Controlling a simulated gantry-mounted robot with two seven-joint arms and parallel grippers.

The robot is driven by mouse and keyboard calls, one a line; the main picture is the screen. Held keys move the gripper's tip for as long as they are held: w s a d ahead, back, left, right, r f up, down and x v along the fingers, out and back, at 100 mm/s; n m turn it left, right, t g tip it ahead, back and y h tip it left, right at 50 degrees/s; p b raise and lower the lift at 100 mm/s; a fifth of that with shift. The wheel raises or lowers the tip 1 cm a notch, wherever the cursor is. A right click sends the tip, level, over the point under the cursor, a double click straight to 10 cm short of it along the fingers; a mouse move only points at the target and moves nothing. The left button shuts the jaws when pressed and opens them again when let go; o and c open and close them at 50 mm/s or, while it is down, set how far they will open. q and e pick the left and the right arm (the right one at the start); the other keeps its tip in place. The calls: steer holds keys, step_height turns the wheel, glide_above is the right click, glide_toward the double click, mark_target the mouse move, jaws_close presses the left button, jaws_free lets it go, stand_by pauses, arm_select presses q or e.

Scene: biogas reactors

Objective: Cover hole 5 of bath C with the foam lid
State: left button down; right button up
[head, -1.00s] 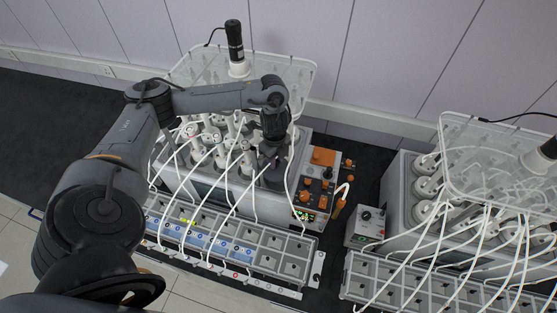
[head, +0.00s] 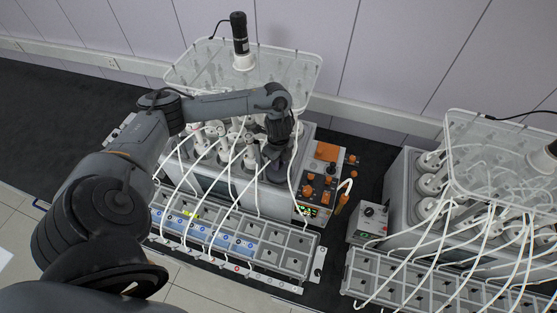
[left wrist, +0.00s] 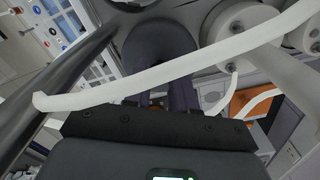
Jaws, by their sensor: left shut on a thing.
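My left gripper (head: 279,150) is low over the right end of the left bath (head: 210,187), under the edge of its clear top plate. It is shut on a dark bluish-grey piece, which I take to be the foam lid (left wrist: 164,42); this shows as an arch in the left wrist view. The arm and tubes partly hide the fingertips. I cannot tell whether the lid touches the bath top. White-capped bottles stand in the bath's other holes. The hole under the gripper is hidden, and I can read no bath letter or hole number. My right gripper is not in view.
A clear plate (head: 300,70) with a black motor (head: 239,35) overhangs the bath. White tubes (head: 233,196) run to a grey compartment tray (head: 285,250) in front. An orange control panel (head: 322,182) stands right of the bath. Another bath (head: 398,205) is further right.

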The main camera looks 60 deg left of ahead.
arm_select(q)
steer(key=c, duration=0.8)
jaws_free()
steer(key=shift+c, duration=0.2)
step_height(320, 180, up, 7)
steer(key=shift+w+f, duration=0.15)
steer(key=shift+r, duration=2)
